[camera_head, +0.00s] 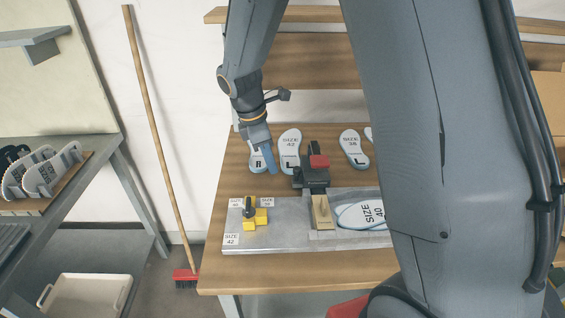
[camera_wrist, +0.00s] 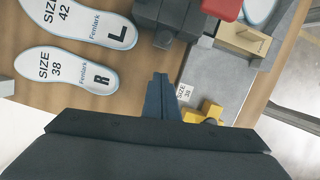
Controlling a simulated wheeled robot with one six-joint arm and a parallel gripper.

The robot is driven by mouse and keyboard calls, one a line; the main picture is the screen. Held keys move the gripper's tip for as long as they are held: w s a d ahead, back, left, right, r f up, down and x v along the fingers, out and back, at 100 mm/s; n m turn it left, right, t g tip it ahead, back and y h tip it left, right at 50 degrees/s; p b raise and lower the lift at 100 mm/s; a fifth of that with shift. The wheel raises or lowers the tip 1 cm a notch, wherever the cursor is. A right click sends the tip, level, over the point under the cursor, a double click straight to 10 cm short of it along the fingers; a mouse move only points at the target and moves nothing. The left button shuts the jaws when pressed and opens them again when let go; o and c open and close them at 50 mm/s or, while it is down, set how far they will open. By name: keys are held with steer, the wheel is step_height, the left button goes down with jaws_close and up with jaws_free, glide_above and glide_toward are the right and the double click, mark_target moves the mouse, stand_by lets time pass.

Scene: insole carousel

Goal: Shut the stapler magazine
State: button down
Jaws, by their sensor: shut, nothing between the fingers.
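The stapler (camera_head: 311,178) is dark grey with a red top (camera_head: 319,161) and stands at the back edge of the metal plate. A tan, narrow piece (camera_head: 322,212) extends from its front toward the viewer; I cannot tell whether this is the magazine. In the wrist view the stapler (camera_wrist: 178,20) is at the top, partly cut off, with the tan piece (camera_wrist: 243,38) at the upper right. My gripper (camera_head: 272,170) is shut and empty, left of the stapler and apart from it in the picture. Its blue fingers also show in the wrist view (camera_wrist: 160,80).
Printed insoles (camera_head: 290,150) lie on the wooden table (camera_head: 222,220) behind the plate. The metal plate (camera_head: 280,240) carries a yellow fixture (camera_head: 255,217) with size labels at left and a size 40 insole (camera_head: 355,215) at right. My arm hides the table's right side.

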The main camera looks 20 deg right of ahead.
steer(key=b+v, duration=0.2)
steer(key=v, duration=0.7)
steer(key=s+d+f+m+y, duration=0.1)
steer(key=s+d+f+m, duration=0.1)
steer(key=s+m, duration=0.3)
steer(key=s+d+f+m+y, duration=0.1)
steer(key=s+d+f+m, duration=0.1)
steer(key=s+m, duration=0.3)
steer(key=s+d+f+m+t, duration=0.1)
steer(key=s+d+f+m, duration=0.2)
steer(key=s+m, duration=0.2)
steer(key=shift+s+f+m+y, duration=0.35)
steer(key=shift+f+m+y, duration=0.05)
steer(key=shift+m, duration=0.3)
steer(key=shift+s+f+m, duration=0.2)
steer(key=shift+s+m, duration=0.2)
